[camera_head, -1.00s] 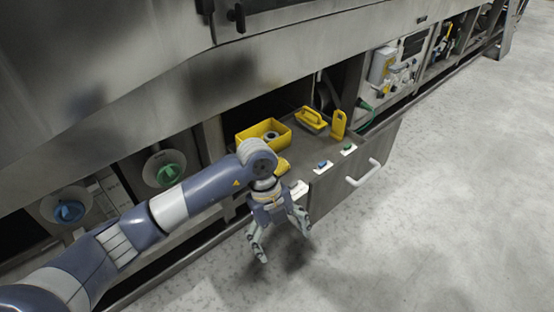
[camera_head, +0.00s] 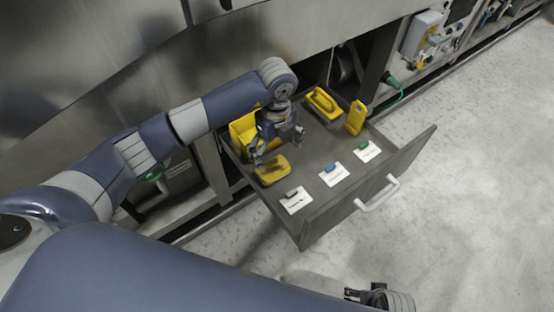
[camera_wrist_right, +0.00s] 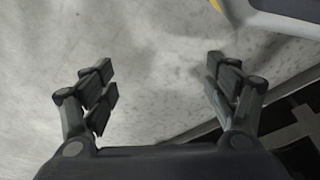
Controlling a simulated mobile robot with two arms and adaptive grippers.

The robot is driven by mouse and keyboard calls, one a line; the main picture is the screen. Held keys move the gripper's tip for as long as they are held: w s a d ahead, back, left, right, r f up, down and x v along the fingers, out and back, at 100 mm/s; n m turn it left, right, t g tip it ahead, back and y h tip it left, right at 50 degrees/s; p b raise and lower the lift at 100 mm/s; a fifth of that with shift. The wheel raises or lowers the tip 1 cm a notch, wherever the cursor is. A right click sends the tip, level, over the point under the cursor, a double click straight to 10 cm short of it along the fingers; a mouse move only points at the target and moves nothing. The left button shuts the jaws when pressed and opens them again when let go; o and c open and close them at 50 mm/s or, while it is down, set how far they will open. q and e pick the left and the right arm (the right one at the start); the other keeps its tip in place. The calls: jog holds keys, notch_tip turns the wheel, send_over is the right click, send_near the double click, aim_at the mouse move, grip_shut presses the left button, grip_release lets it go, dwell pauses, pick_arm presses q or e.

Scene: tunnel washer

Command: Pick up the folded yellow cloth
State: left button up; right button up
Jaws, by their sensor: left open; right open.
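The folded yellow cloth (camera_head: 273,171) lies in the open drawer (camera_head: 330,215), near its left front corner. My left gripper (camera_head: 268,160) points down right over the cloth, open, with its fingers at the cloth's far edge. I cannot tell whether they touch it. My right gripper (camera_wrist_right: 160,85) is open and empty above the pale floor in the right wrist view. In the head view only a part of the right gripper (camera_head: 372,296) shows at the bottom edge.
A yellow bin (camera_head: 243,132) is partly hidden behind the left gripper. A yellow tray-like item (camera_head: 323,104) and an upright yellow object (camera_head: 356,117) stand at the drawer's back. Several white cards (camera_head: 334,175) with small coloured pieces line the front. The drawer handle (camera_head: 378,193) sticks out.

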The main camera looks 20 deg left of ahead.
aim_at(274, 168)
pick_arm(q)
jog(key=f, duration=0.3)
jog(key=shift+s+f, duration=0.2)
jog(key=shift+f, duration=0.15)
jog(key=f, duration=0.1)
jog(key=f+b, duration=0.1)
jog(key=f, duration=0.2)
jog(key=shift+w+a+f, duration=0.3)
jog(key=shift+a+f, duration=0.05)
jog(key=shift+f+b, duration=0.3)
jog(key=shift+f, duration=0.05)
pick_arm(e)
notch_tip(274, 168, up, 6)
jog(key=w, duration=0.1)
jog(key=shift+w, duration=0.1)
pick_arm(q)
jog(key=c, duration=0.7)
pick_arm(e)
jog(key=shift+f, duration=0.1)
